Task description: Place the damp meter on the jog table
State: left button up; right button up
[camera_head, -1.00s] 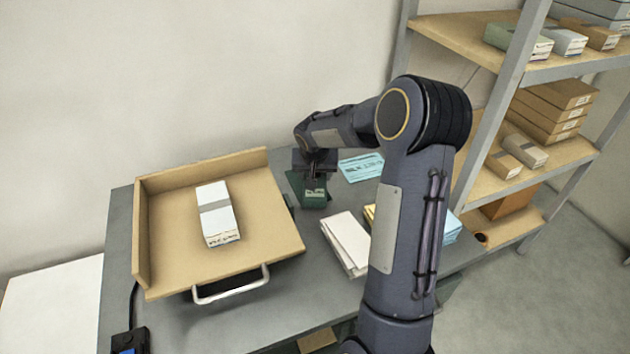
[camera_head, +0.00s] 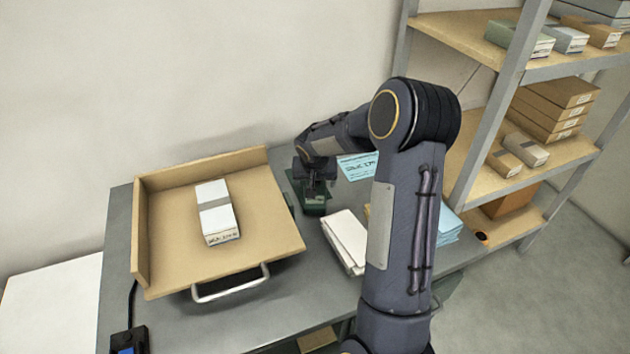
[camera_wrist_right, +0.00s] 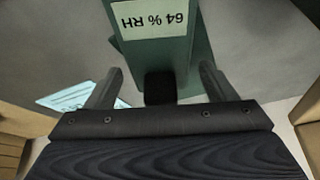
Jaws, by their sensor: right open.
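The damp meter (camera_head: 314,208) is a dark green device on the grey bench, right of the jog table. Its label reading "64 % RH" shows in the right wrist view (camera_wrist_right: 155,20). The jog table (camera_head: 267,203) is a tilted tan tray with raised back and left walls and a white bundle on it. My right gripper (camera_head: 314,189) is low over the meter and partly hides it. In the right wrist view the gripper (camera_wrist_right: 161,72) is open, with one finger on each side of the meter and visible gaps. My left gripper is not in view.
A white paper stack (camera_head: 346,240) stands close right of the meter, and a light blue sheet (camera_head: 358,166) lies behind it. A metal handle (camera_head: 231,285) juts from the jog table's front. Shelves (camera_head: 470,35) with boxes stand at the right.

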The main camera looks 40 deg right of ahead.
jog(key=shift+r, duration=0.45)
jog(key=v, duration=1.1)
jog(key=s+a+r+n+t+y, duration=0.2)
jog(key=s+a+n+y, duration=0.4)
jog(key=s+a, duration=1.5)
jog(key=s, duration=0.3)
jog(key=shift+s+a+r+y, duration=0.2)
jog(key=shift+y, duration=0.2)
jog(key=shift+r, duration=0.1)
